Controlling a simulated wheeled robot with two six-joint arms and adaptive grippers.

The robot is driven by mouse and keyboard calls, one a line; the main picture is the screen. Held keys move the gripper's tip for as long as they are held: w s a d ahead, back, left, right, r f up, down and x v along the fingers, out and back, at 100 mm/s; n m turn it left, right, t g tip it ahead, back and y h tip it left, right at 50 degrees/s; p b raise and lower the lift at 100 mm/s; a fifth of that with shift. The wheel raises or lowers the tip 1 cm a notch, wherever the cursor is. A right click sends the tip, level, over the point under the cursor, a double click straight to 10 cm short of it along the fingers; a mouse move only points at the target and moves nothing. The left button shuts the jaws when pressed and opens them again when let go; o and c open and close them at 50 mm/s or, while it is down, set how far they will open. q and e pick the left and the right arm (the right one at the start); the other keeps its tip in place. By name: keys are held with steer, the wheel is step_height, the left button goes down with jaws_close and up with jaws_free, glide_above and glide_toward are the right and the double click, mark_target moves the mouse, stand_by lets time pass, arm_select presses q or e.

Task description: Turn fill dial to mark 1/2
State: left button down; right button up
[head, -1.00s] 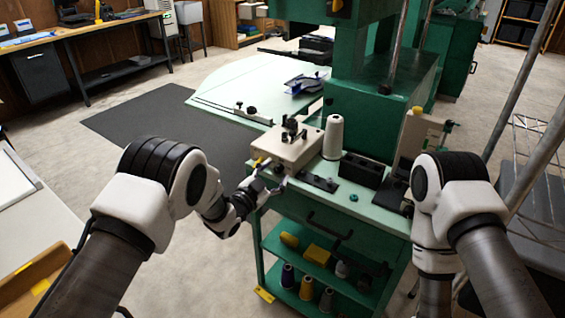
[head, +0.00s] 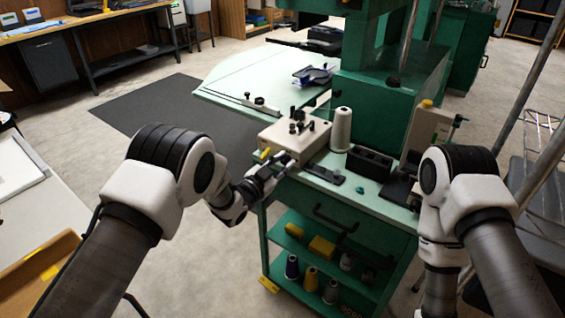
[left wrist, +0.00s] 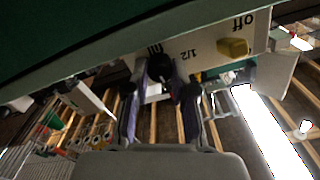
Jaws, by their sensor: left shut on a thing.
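A cream box (head: 292,138) stands on the pale top of the green cart. In the left wrist view the front panel (left wrist: 212,42) of the box shows upside down, with the marks "off" and "1/2" and a third label partly covered. My left gripper (head: 284,165) is at the front of the box. In the left wrist view its fingers (left wrist: 160,85) are shut around a dark round knob (left wrist: 160,66), the dial, beside the covered label. A yellow piece (left wrist: 233,47) sits by "off". The dial's pointer is not clear. My right gripper is out of view.
A white thread cone (head: 341,130) and a black block (head: 369,163) stand right of the box. A small teal piece (head: 360,189) lies near the cart's front edge. Thread spools (head: 311,279) stand on the lower shelf. Open floor (head: 190,270) lies left of the cart.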

arm_select(q)
steer(key=n+p, duration=0.1)
steer(key=n, duration=0.5)
steer(key=shift+a, duration=0.1)
steer(key=n+p, duration=0.1)
steer(key=n, duration=0.2)
steer(key=shift+f+n, duration=0.1)
steer(key=shift+n, duration=0.2)
steer(key=shift+f+n, duration=0.15)
steer(key=shift+n, duration=0.75)
steer(key=shift+f, duration=0.1)
steer(key=c, duration=1)
jaws_free()
steer(key=shift+o, duration=0.2)
